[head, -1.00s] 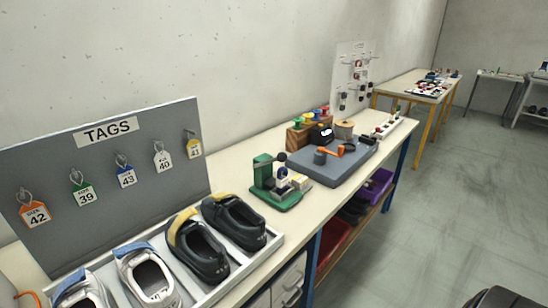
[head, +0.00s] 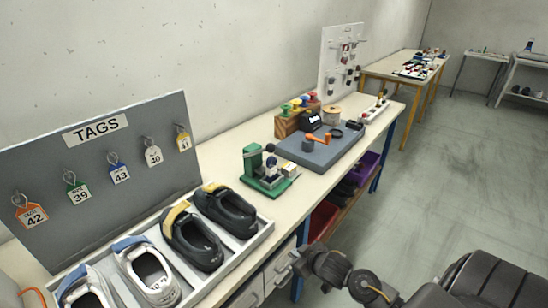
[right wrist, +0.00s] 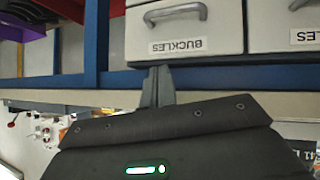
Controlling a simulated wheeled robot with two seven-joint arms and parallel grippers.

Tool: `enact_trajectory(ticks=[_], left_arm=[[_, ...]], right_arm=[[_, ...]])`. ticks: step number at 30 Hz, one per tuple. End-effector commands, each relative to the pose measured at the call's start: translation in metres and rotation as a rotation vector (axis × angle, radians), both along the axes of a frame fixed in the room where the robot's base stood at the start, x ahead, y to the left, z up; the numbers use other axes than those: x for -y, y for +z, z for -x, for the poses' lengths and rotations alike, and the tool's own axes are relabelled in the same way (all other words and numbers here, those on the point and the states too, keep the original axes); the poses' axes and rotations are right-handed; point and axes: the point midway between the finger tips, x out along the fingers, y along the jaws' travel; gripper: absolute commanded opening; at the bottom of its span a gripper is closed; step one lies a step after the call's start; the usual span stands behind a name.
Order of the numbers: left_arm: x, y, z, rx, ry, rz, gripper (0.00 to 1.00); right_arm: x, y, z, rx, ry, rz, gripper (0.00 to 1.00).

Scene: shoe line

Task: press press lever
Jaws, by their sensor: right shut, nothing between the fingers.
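The green press (head: 268,172) stands on the bench just past the shoe tray, with a dark round knob (head: 270,148) at its top that seems to belong to the lever. My right gripper (head: 299,256) is below and to the right of the press, in front of the bench's front side and apart from the press. In the right wrist view its fingers (right wrist: 158,87) are together and empty, in front of the bench edge and drawers. The press is not clearly seen in that view. My left gripper is not in view.
A shoe tray (head: 262,233) with several shoes lies left of the press, before the TAGS board (head: 100,165). A grey block (head: 320,153) with an orange-handled tool lies beyond the press. Drawers labelled BUCKLES (right wrist: 183,45) are under the bench edge (right wrist: 60,97).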

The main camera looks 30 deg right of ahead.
Motion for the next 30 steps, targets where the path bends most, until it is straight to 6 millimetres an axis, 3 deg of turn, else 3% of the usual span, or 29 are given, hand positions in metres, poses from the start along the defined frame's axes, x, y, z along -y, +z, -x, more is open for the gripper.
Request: enact_trajectory(ticks=[1, 4, 11, 15, 21, 25, 30], left_arm=[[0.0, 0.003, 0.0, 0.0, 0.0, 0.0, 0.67], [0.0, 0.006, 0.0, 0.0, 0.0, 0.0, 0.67], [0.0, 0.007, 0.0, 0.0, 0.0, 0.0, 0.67], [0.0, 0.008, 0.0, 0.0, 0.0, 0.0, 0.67], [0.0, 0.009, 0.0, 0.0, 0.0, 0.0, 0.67], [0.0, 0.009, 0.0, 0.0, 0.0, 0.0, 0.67], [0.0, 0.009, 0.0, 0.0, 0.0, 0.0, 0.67]], right_arm=[[-0.002, 0.025, -0.004, 0.031, 0.012, 0.006, 0.0], [-0.008, 0.064, -0.008, 0.085, 0.03, 0.01, 0.0], [0.029, 0.148, -0.072, 0.333, 0.125, -0.001, 0.0], [0.049, 0.217, -0.103, 0.486, 0.216, -0.024, 0.0], [0.067, 0.302, -0.122, 0.63, 0.351, -0.062, 0.0], [0.071, 0.327, -0.124, 0.665, 0.395, -0.075, 0.0], [0.072, 0.334, -0.124, 0.675, 0.409, -0.083, 0.0]])
